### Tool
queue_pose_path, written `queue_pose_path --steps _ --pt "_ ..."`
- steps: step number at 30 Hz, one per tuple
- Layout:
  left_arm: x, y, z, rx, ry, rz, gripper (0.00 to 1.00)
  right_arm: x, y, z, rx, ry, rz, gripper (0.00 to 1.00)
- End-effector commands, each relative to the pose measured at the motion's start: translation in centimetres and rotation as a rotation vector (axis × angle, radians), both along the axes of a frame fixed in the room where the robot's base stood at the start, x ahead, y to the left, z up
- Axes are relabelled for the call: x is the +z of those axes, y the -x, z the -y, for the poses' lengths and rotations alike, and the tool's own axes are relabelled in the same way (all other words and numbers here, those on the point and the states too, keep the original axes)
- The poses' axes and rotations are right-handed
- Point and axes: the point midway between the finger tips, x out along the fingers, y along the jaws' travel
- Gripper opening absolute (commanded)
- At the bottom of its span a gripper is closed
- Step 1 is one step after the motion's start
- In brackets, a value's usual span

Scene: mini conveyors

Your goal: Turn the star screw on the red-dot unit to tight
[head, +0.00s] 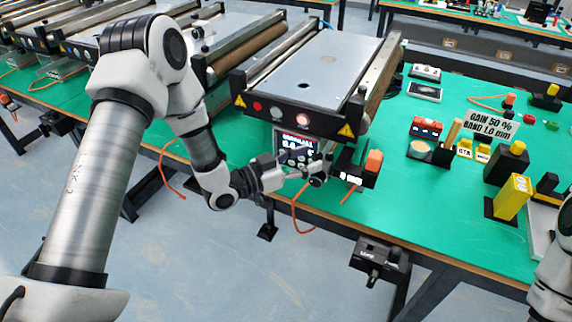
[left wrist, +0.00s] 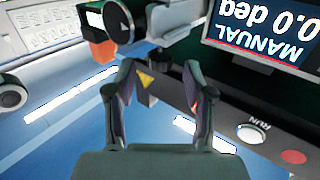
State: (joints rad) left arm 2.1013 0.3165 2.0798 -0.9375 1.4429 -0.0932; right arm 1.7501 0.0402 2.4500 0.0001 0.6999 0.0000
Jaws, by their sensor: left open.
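My left gripper (head: 318,168) is in front of the near edge of the middle conveyor (head: 322,60), beside its small display panel (head: 293,147). In the left wrist view its two fingers (left wrist: 158,72) stand apart, with a small dark part showing between and beyond the tips; I cannot tell whether they touch it. A dark round disc (left wrist: 117,20) with a pale rim is above the left finger. I cannot make out the star screw for certain, and no red dot clearly marks one unit. My right gripper is out of view.
The display (left wrist: 268,32) reads MANUAL 0.0 deg, upside down in the wrist view. A RUN button (left wrist: 250,133) and a red button (left wrist: 293,157) are close to the right finger. An orange-topped block (head: 372,165) stands just right of the gripper. Several small items occupy the green table.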

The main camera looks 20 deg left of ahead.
Motion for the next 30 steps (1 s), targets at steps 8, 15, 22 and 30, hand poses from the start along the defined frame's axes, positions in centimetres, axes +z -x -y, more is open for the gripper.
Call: queue_pose_path --steps 8,15,22,30 --pt "0.1 5.1 -4.4 0.008 0.006 0.001 0.53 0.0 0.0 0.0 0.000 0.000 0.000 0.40" --pt "0.1 6.8 -5.4 0.001 0.000 0.002 0.53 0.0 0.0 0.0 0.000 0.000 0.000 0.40" --pt "0.0 6.8 -5.4 0.000 0.000 0.001 0.53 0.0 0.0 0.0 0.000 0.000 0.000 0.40" --pt "-0.6 7.0 -5.3 -0.002 -0.001 -0.013 0.53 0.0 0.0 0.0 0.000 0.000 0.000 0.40"
